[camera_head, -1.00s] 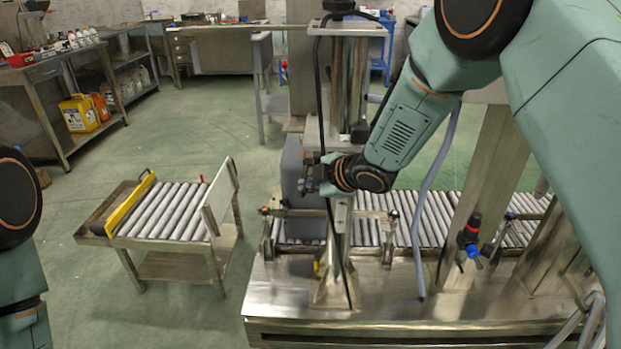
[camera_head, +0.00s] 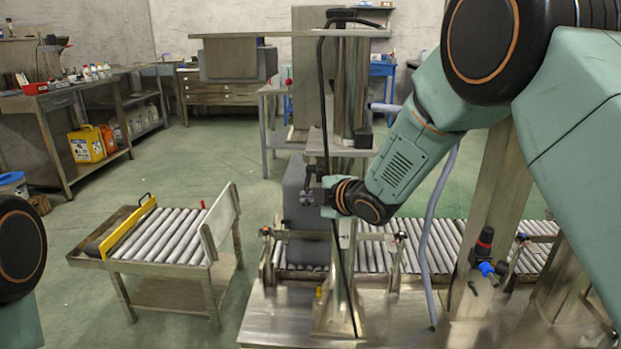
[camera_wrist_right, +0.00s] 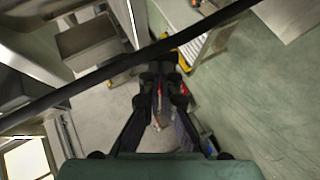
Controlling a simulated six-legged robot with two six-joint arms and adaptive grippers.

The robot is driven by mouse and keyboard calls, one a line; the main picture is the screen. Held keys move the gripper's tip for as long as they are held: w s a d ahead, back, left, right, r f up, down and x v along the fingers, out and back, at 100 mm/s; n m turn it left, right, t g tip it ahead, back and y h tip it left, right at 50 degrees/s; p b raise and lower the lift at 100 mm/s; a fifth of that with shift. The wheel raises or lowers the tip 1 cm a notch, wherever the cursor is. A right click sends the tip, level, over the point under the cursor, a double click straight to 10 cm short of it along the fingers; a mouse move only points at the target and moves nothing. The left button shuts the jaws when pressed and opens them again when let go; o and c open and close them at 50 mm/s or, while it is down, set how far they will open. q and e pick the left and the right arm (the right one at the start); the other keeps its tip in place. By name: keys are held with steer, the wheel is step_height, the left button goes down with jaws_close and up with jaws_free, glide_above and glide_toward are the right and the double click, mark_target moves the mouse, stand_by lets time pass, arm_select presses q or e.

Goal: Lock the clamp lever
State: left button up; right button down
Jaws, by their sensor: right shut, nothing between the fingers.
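My right gripper (camera_head: 312,197) is beside the upright metal column (camera_head: 346,95) of the machine, at the height of the grey block (camera_head: 298,205) behind it. In the right wrist view its dark fingers (camera_wrist_right: 161,82) meet at the tips, shut, with nothing seen between them. A black cable crosses that view close to the fingertips. I cannot clearly pick out the clamp lever; it may be hidden by the gripper or too small to tell. My left arm shows only at the left edge, and its gripper is out of view.
A roller conveyor (camera_head: 375,254) runs behind the column. A black hose (camera_head: 322,110) hangs along the column. A small roller table (camera_head: 165,235) with a yellow bar stands to the left. Open green floor lies between table and workbenches.

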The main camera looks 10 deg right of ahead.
arm_select(q)
steer(key=shift+r+p, duration=0.2)
steer(key=shift+p, duration=0.1)
arm_select(e)
steer(key=shift+w+d+f, duration=0.2)
steer(key=shift+w+f, duration=0.6)
steer(key=shift+f, duration=0.05)
arm_select(q)
steer(key=shift+w, duration=0.1)
arm_select(e)
steer(key=shift+w+f, duration=0.15)
steer(key=shift+w, duration=0.05)
steer(key=shift+s, duration=0.1)
